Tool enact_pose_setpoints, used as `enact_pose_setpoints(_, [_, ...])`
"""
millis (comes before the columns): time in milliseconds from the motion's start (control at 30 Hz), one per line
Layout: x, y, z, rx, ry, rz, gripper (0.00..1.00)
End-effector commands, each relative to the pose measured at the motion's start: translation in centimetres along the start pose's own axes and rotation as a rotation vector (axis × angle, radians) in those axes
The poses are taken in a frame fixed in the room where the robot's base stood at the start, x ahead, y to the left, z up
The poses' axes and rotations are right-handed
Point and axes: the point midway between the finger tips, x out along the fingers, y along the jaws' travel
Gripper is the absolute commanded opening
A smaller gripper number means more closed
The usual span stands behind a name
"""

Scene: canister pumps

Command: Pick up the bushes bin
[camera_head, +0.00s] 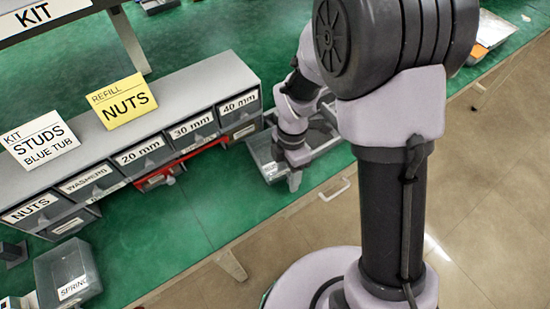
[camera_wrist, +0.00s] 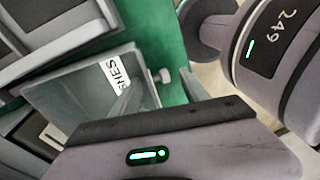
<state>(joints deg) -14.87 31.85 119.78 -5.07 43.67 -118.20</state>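The bushes bin is a grey tray with a white label, of which the end letters "SHES" show in the wrist view (camera_wrist: 75,88). In the head view the bin (camera_head: 262,158) lies on the green bench at the right end of the drawer row, partly hidden by my arm. My gripper (camera_head: 294,183) points down at the bin's near side. In the wrist view my gripper (camera_wrist: 157,92) has its fingers apart, one over the bin's inside and one beyond its labelled wall. The wall lies between them; contact cannot be told.
A grey drawer cabinet (camera_head: 190,92) with labelled drawers stands left of the bin. A red object (camera_head: 157,178) is below the drawers. A springs bin (camera_head: 66,272) stands at the lower left. The green bench (camera_head: 215,215) is clear in front of the cabinet.

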Motion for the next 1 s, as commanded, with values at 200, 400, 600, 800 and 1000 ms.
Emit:
enact_pose_setpoints(200, [-0.1, 0.0, 0.0, 0.000, 0.000, 0.000, 0.13])
enact_pose_setpoints(400, [-0.1, 0.0, 0.0, 0.000, 0.000, 0.000, 0.00])
enact_pose_setpoints(600, [-0.2, 0.0, 0.0, 0.000, 0.000, 0.000, 0.00])
enact_pose_setpoints(800, [-2.4, -0.3, -0.2, 0.000, -0.001, 0.002, 0.00])
enact_pose_setpoints(1000, [-3.7, -2.1, -1.1, -0.001, 0.001, -0.002, 0.00])
